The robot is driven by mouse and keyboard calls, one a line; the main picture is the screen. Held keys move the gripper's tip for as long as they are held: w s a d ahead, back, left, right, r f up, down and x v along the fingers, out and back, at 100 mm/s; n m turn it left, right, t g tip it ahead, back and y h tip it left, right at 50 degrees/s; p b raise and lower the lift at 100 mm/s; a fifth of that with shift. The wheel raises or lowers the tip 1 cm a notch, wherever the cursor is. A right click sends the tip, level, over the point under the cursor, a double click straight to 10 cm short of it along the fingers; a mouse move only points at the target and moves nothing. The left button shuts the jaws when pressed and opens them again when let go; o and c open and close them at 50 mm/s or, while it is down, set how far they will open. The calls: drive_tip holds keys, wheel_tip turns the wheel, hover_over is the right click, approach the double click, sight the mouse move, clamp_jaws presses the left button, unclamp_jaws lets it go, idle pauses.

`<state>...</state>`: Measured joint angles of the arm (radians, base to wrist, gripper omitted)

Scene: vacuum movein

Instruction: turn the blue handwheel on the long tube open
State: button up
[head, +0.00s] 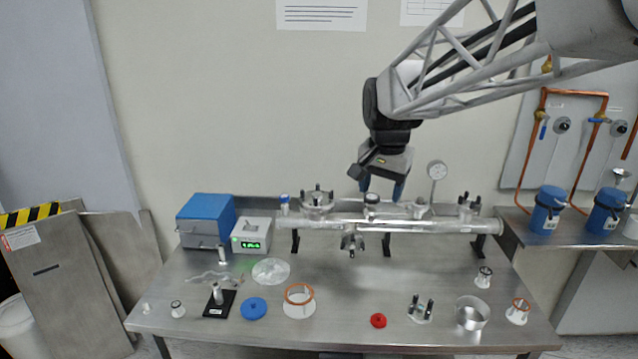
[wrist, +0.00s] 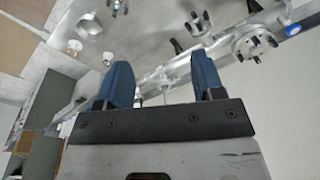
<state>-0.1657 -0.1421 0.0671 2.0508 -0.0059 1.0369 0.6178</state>
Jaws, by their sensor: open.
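The long metal tube (head: 340,225) lies level on black stands along the back of the steel table; in the wrist view it runs diagonally behind my fingers (wrist: 178,70). A small blue-and-white part (head: 285,203) stands at its left end; a blue part also shows at the tube's end in the wrist view (wrist: 293,29). I cannot tell whether this is the handwheel. My gripper (head: 382,188) is open and empty above the middle of the tube, near a dark-topped fitting (head: 372,202). Its two blue fingers (wrist: 162,70) are apart with nothing between them.
A loose blue disc (head: 253,308) and a red disc (head: 379,320) lie on the table front. A dial gauge (head: 437,171) rises right of my gripper. A blue box (head: 206,220) and a display unit (head: 251,236) stand at left.

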drive_tip(key=w+a+f+m, duration=0.2)
drive_tip(key=w+a, duration=0.4)
drive_tip(key=w, duration=0.3)
drive_tip(key=w+a+f+m, duration=0.1)
drive_tip(key=w+a, duration=0.5)
drive_tip(key=w, duration=0.2)
drive_tip(key=m+g, duration=0.1)
drive_tip(key=m, duration=0.2)
hover_over(284, 196)
drive_tip(key=f, duration=0.8)
drive_tip(key=shift+s+d, duration=0.2)
drive_tip(key=shift+w+a+f, duration=0.2)
drive_tip(key=shift+a+f, duration=0.05)
drive_tip(key=shift+a, duration=0.05)
drive_tip(key=shift+f, duration=0.1)
drive_tip(key=shift+f, duration=3.8)
drive_tip(key=c, duration=0.9)
